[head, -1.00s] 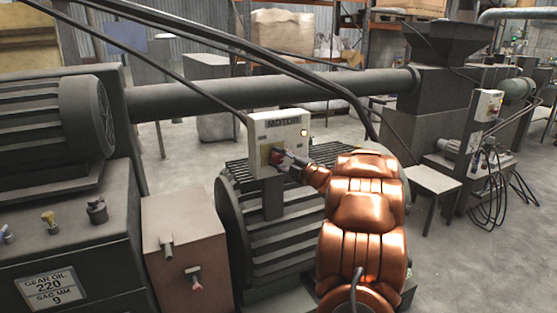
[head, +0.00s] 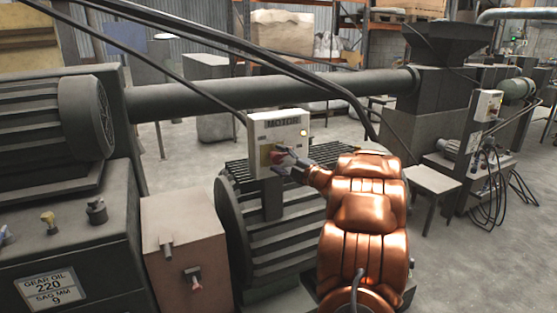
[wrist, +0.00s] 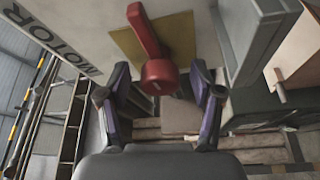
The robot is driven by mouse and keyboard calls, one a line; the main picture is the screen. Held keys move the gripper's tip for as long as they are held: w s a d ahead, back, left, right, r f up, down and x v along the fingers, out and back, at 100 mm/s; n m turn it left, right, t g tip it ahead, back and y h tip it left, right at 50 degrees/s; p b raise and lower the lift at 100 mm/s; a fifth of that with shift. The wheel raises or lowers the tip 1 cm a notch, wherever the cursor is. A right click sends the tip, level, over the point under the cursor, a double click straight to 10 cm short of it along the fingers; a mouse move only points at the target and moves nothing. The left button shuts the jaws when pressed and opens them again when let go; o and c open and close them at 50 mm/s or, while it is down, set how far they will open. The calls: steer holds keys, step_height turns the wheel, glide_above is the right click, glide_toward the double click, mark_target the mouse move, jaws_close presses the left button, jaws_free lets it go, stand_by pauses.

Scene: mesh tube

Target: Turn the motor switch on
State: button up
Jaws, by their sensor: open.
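The grey-white motor box (head: 259,134), lettered MOTOR, stands on a post above the ribbed machine in the head view. Its red switch (head: 277,156) sits on a yellow plate, partly hidden by my gripper (head: 283,161). In the wrist view the red switch (wrist: 148,35) shows as a lever with a round red hub, over the yellow plate (wrist: 126,44). My gripper is open, with one purple-grey finger on each side of the hub and visible gaps between. A small lit lamp (head: 303,132) is on the box's right side.
A dark ribbed machine body (head: 262,235) lies below the box. A brownish cabinet (head: 185,250) stands to its left. Open floor lies at the right.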

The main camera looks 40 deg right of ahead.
mark_target(277, 157)
steer(key=s+f, duration=0.1)
steer(key=s, duration=1)
steer(key=shift+d, duration=0.3)
steer(key=w+a+r+m+g+h+p, duration=0.1)
steer(key=w+m+g+h, duration=0.1)
steer(key=m, duration=0.1)
steer(key=w+a+r+m+g+h+p, duration=0.1)
steer(key=w+a+m+g+h, duration=0.1)
steer(key=m+h, duration=0.1)
steer(key=w+a+r+m+g+h+p, duration=0.1)
steer(key=w+r+m+g+h, duration=0.1)
steer(key=m+h, duration=0.1)
steer(key=shift+w+a, duration=0.2)
steer(key=shift+w, duration=0.15)
steer(key=s+a+f+m+g+y+p, duration=0.1)
steer(key=s+a+f+m+g, duration=0.15)
steer(key=s+a, duration=0.4)
steer(key=s+a+f+m+g+y+p, duration=0.15)
steer(key=s+a+g, duration=0.25)
steer(key=a, duration=0.6)
steer(key=s+a+f+m+g+y+p, duration=0.1)
steer(key=s+a+f+m+g, duration=0.2)
steer(key=s+a, duration=0.35)
steer(key=s+a+f+g+y, duration=0.1)
steer(key=s+a+g+y, duration=0.2)
steer(key=s+a, duration=1.3)
steer(key=shift+s+a+f+g+p, duration=0.15)
steer(key=shift+s+a+g+p, duration=0.25)
steer(key=shift+a+g, duration=0.6)
